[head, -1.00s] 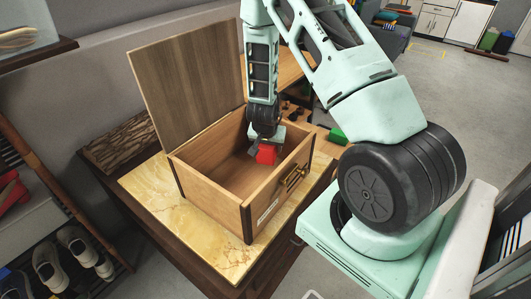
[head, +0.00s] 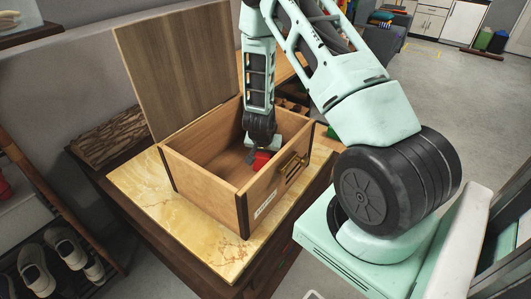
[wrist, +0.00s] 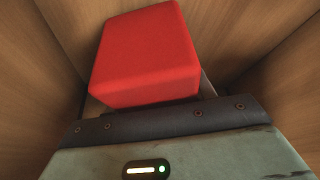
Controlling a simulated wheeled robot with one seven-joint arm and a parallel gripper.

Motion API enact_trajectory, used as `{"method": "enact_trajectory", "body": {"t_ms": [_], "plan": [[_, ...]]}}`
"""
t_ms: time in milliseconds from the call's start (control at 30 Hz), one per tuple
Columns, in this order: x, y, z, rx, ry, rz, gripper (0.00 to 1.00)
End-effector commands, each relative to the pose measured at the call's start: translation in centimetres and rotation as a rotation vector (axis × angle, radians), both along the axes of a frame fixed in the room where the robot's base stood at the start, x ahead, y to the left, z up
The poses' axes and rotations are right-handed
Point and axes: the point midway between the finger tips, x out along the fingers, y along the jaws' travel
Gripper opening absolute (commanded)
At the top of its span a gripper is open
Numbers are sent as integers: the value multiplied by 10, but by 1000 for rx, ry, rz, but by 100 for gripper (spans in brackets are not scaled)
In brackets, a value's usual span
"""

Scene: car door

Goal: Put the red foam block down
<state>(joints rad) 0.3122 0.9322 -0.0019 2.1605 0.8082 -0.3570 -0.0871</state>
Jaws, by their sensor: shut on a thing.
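The red foam block (head: 261,160) is inside the open wooden box (head: 205,194), near its right side. My gripper (head: 256,157) reaches down into the box and is shut on the block. In the wrist view the red block (wrist: 146,52) sits at the gripper's end, with wooden box walls around it. The fingertips are mostly hidden behind the block and the gripper body. I cannot tell whether the block touches the box floor.
The box's lid (head: 178,70) stands open at the back left. The box rests on a yellow marble-like top (head: 215,243). Shoes (head: 62,247) stand on a rack at the left.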

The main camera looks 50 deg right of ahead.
Motion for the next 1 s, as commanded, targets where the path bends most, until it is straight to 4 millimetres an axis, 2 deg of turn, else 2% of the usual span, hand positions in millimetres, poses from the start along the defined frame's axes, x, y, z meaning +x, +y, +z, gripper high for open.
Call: {"method": "enact_trajectory", "body": {"t_ms": [1000], "plan": [[0,0,-13,0,0,1,28]]}}
